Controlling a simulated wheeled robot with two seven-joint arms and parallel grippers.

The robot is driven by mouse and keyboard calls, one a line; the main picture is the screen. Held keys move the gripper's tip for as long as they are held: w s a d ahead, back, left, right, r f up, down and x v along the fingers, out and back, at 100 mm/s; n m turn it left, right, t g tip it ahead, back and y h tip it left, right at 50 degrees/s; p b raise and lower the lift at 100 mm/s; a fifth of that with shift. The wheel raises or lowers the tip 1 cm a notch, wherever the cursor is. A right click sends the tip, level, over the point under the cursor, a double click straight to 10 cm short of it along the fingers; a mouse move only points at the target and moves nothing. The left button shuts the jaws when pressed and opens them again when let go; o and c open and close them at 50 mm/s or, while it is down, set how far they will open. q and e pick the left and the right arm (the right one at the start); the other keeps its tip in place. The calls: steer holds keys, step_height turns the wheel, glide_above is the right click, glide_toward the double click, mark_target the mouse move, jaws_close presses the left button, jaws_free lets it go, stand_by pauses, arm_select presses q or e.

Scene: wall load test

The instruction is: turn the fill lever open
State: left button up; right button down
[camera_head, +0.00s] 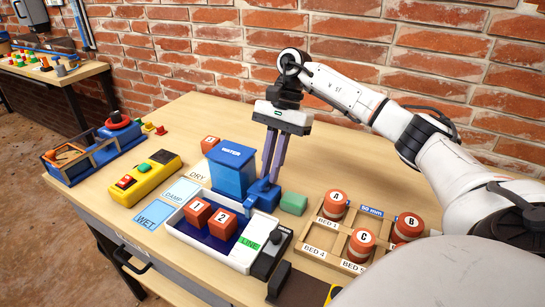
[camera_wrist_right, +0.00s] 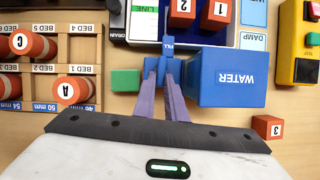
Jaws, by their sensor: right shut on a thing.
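The blue fill lever (camera_head: 258,192) sticks out at the base of the blue WATER tank (camera_head: 232,172), on its right side. My right gripper (camera_head: 265,180) reaches down beside the tank. Its purple fingers (camera_wrist_right: 167,80) are shut on the lever's blue body, and the fingertips partly hide it. My left gripper is not in view.
The white tray (camera_head: 194,247) holds bricks 1 (camera_head: 198,212) and 2 (camera_head: 222,223). A green block (camera_head: 294,203) lies close right of the gripper. A wooden rack (camera_head: 322,240) with red-and-white cylinders stands right. A yellow button box (camera_head: 146,178) stands left. A brick wall rises behind.

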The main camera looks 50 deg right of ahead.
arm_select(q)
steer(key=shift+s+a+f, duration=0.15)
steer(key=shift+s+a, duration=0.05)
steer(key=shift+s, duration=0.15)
arm_select(e)
steer(key=shift+w+n, duration=0.1)
steer(key=shift+n, duration=0.4)
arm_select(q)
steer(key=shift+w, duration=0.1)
arm_select(e)
steer(key=c, duration=1.8)
jaws_free()
